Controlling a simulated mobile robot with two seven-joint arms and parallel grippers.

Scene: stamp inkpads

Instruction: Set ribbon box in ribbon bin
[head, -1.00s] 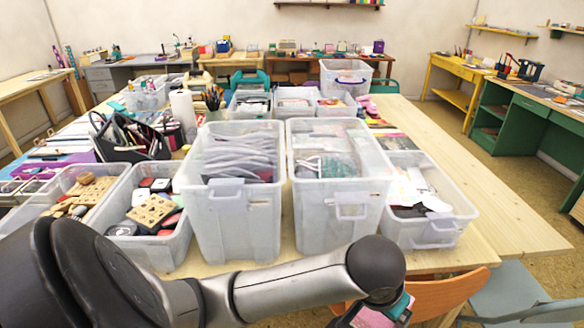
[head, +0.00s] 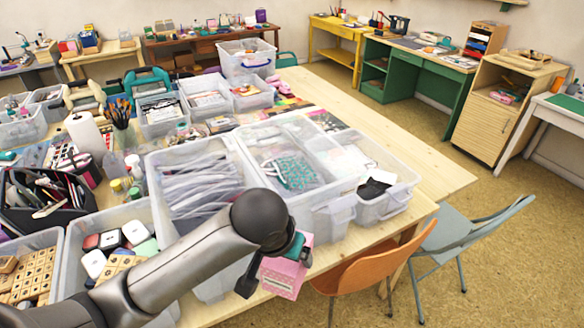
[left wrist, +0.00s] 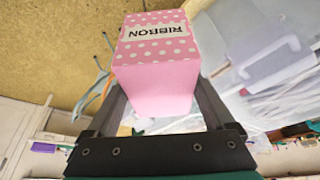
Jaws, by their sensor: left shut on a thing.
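The ribbon box (head: 286,279) is pink. In the left wrist view the ribbon box (left wrist: 152,88) shows white polka dots and a white label reading RIBBON. My left gripper (head: 272,262) is shut on it and holds it in front of the clear bins, beyond the table's near edge. In the left wrist view the fingers (left wrist: 160,108) clasp its sides. No bin label is readable, so I cannot tell which is the ribbon bin. Candidates are a clear bin with a teal patterned item (head: 335,214) and a tall bin with grey packets (head: 160,185). My right gripper is not in view.
A smaller clear bin (head: 398,200) holds papers and a black item. A bin of stampers (head: 70,268) stands at left, partly behind my arm. An orange chair (head: 372,268) and a grey chair (head: 470,240) stand at the near edge. The table's right side (head: 425,170) is bare.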

